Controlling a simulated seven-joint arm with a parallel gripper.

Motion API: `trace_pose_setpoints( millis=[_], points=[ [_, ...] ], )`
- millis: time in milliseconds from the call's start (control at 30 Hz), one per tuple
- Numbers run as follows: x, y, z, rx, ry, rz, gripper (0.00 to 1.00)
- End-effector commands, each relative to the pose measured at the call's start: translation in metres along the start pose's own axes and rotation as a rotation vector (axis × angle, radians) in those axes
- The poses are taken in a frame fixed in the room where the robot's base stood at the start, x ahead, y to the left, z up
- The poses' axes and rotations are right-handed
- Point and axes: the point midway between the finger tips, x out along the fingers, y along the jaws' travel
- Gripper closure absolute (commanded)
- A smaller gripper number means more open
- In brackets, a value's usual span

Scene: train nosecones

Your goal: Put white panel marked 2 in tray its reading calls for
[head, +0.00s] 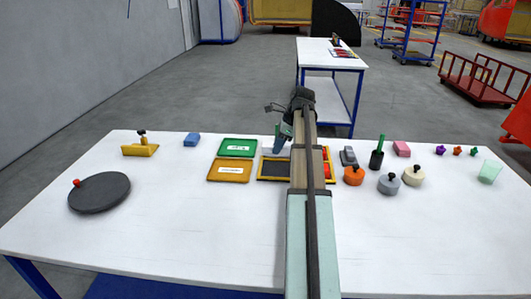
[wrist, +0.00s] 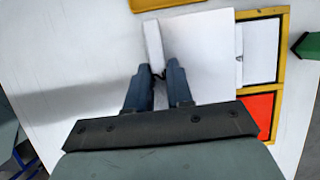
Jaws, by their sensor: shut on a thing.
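My gripper (head: 284,134) reaches over the middle of the table. In the wrist view my gripper (wrist: 158,75) has its fingers close together on a narrow white strip, which seems to be part of a white panel (wrist: 200,60). A small pale patch of the panel (head: 268,144) shows beside the gripper in the head view. No number or reading can be made out on it. A green tray (head: 237,140) and an orange-yellow tray (head: 229,179) lie left of the gripper, each with a white label too small to read.
A yellow-framed board (head: 260,178) with dark and red areas lies partly under my arm. Its yellow frame (wrist: 283,55) borders white and red areas in the wrist view. Orange (head: 353,176) and grey (head: 388,185) knobbed discs stand at the right.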

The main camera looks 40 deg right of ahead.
Motion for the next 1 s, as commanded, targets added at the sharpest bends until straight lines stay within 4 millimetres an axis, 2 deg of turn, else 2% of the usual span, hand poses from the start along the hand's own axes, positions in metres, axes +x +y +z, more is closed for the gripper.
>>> trace_pose_setpoints(
  millis=[167,233,400,567,700,800,1000],
  points=[
    [0.017,0.001,0.036,-0.048,0.0,0.029,1.0],
    [0.027,-0.006,0.057,-0.074,0.0,0.047,1.0],
    [0.054,-0.049,0.116,-0.136,0.004,0.089,1.0],
    [0.07,-0.099,0.155,-0.146,0.007,0.087,1.0],
    [0.072,-0.138,0.165,-0.106,0.007,0.057,1.0],
    [0.07,-0.155,0.168,-0.071,0.005,0.03,1.0],
    [0.073,-0.162,0.168,0.0,-0.001,-0.009,1.0]
  ],
)
